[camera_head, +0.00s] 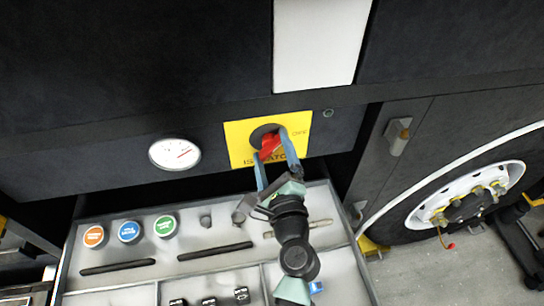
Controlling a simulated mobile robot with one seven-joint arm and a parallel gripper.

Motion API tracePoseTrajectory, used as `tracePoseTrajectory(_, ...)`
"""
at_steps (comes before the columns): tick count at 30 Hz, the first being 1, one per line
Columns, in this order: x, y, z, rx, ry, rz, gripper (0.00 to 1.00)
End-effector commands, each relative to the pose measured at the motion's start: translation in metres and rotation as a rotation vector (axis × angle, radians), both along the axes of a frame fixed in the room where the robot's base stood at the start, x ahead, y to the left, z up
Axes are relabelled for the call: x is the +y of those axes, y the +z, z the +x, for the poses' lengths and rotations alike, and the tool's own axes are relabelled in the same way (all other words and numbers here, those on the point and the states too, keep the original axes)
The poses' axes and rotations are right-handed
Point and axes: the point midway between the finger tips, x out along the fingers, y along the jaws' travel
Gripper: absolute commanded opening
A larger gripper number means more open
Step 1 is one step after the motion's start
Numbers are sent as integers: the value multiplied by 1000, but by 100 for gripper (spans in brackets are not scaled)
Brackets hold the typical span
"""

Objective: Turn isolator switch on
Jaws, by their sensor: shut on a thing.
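The isolator switch has a red handle (268,147) on a dark round base, mounted on a yellow plate (240,133). Black lettering on the plate is partly hidden by my gripper; "OFF" shows at its right side. My gripper (269,148) reaches up from below with its two blue fingers on either side of the red handle, shut on it. The handle looks tilted in the picture, its lower end to the left. The fingers cover part of the base and the plate's lower edge.
A white round gauge (175,154) sits left of the plate on the dark panel. A grey tray (190,262) with coloured round caps and tools lies below, under my arm. A grey latch (397,136) and a wheel (465,198) are at the right.

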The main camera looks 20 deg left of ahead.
Motion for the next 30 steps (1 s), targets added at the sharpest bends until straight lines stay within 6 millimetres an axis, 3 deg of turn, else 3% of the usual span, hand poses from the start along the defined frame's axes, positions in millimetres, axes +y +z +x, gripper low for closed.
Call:
tracePoseTrajectory(16,0,-5,0,-274,0,-405,38)
tracePoseTrajectory(30,1,-4,-1,-384,1,-571,38)
